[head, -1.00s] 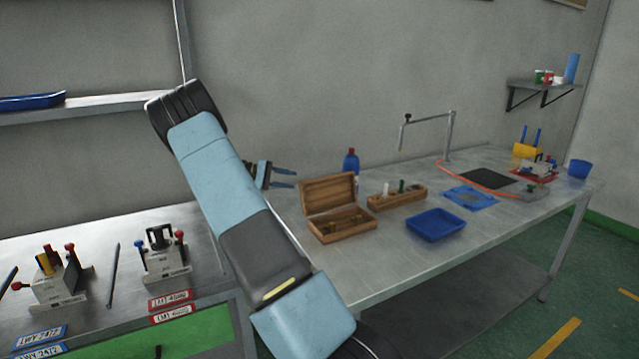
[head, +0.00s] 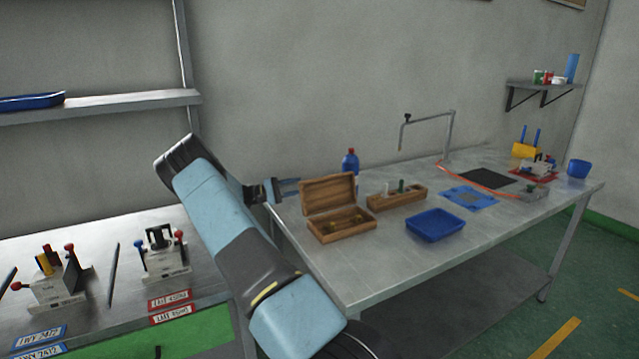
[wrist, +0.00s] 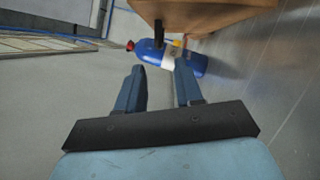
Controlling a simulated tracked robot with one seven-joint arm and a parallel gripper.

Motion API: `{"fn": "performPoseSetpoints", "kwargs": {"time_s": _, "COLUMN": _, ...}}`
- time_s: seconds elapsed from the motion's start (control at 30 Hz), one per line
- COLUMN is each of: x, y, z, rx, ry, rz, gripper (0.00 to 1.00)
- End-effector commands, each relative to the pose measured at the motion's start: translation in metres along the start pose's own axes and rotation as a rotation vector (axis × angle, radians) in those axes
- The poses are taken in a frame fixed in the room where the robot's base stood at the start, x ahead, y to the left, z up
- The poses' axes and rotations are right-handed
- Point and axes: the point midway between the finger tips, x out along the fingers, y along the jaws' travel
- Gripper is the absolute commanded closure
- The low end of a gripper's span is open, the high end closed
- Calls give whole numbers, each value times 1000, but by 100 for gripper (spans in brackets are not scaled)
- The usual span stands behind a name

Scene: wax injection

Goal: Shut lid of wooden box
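The wooden box (head: 343,232) stands on the metal table with its lid (head: 327,194) open, raised upright at the back. Small brass-coloured items show inside the box. My gripper (head: 292,188) is just left of the raised lid, at about the height of its upper half, with its fingers pointing right. In the wrist view my gripper (wrist: 160,85) has its two fingers apart with nothing between them. A wooden piece, apparently the lid (wrist: 205,14), shows at the top of that view, beyond the fingertips.
A blue bottle (head: 350,162) stands behind the box; it also shows in the wrist view (wrist: 180,60). A wooden holder (head: 397,200) and a blue tray (head: 435,225) lie right of the box. The table's front right is clear.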

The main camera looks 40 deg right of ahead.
Motion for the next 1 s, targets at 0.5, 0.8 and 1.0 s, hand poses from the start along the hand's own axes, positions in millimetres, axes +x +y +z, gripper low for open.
{"fn": "performPoseSetpoints", "kwargs": {"time_s": 0.5, "x": 83, "y": 0, "z": 0, "rx": 0, "ry": 0, "rz": -2, "gripper": 64}}
{"fn": "performPoseSetpoints", "kwargs": {"time_s": 0.8, "x": 96, "y": 0, "z": 0, "rx": 0, "ry": 1, "rz": -1, "gripper": 64}}
{"fn": "performPoseSetpoints", "kwargs": {"time_s": 1.0, "x": 96, "y": 0, "z": 0, "rx": 0, "ry": 1, "rz": -1, "gripper": 64}}
